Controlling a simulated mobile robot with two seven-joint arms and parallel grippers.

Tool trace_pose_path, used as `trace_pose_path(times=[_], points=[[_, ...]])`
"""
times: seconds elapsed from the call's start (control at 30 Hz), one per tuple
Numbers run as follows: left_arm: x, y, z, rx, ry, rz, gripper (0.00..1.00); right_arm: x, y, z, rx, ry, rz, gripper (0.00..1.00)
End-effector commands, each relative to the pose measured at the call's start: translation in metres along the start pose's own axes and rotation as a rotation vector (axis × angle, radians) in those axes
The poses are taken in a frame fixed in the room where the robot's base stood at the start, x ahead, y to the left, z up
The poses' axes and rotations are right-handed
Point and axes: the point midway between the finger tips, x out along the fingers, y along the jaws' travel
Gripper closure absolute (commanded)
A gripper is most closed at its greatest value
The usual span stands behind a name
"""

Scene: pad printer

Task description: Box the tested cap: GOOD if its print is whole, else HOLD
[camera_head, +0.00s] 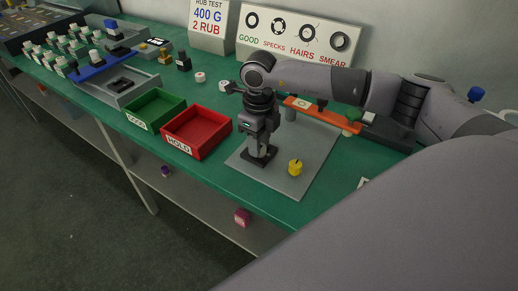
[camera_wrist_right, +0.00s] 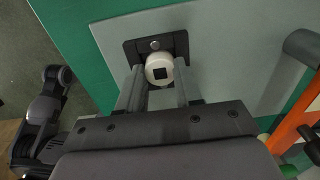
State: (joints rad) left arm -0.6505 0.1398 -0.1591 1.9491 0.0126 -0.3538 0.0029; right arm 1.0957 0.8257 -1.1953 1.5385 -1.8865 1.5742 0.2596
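The white cap (camera_wrist_right: 157,65) with a dark square print sits between my right fingers in the wrist view, at the dark fixture plate (camera_wrist_right: 178,40). The print's finer detail is too small to judge. My right gripper (camera_head: 261,151) points down at this plate on a grey board; it also shows in the wrist view (camera_wrist_right: 160,75). Its fingers flank the cap closely; whether they grip it I cannot tell. The green GOOD box (camera_head: 137,120) and the red HOLD box (camera_head: 180,146) stand left of the gripper, and both look empty.
A yellow knobbed piece (camera_head: 295,168) stands on the grey board (camera_head: 300,185) right of the gripper. An orange bar (camera_head: 330,117) lies behind. White pucks (camera_head: 200,77) sit behind the boxes. A sign (camera_head: 294,33) shows GOOD, SPECKS, HAIRS and SMEAR samples. The table's front edge is close to the boxes.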

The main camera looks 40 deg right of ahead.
Motion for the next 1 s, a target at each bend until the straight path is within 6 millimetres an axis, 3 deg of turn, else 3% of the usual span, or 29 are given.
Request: trace_pose_path(times=[0.17, 0.2, 0.27, 0.3, 0.63, 1.0], points=[[0.000, 0.000, 0.000, 0.000, 0.000, 0.000, 0.45, 0.000, 0.000, 0.000, 0.000, 0.000, 0.000, 1.00], [0.000, 0.000, 0.000, 0.000, 0.001, 0.000, 0.45, 0.000, 0.000, 0.000, 0.000, 0.000, 0.000, 0.77], [0.000, 0.000, 0.000, 0.000, 0.001, 0.000, 0.45, 0.000, 0.000, 0.000, 0.000, 0.000, 0.000, 0.96], [0.000, 0.000, 0.000, 0.000, 0.001, 0.000, 0.45, 0.000, 0.000, 0.000, 0.000, 0.000, 0.000, 1.00], [-0.001, 0.000, -0.002, 0.000, 0.001, 0.000, 0.45, -0.003, 0.000, 0.000, 0.000, 0.000, 0.000, 1.00], [-0.010, 0.000, -0.015, 0.000, 0.001, 0.000, 0.45, -0.025, 0.000, 0.000, 0.000, -0.001, 0.000, 1.00]])
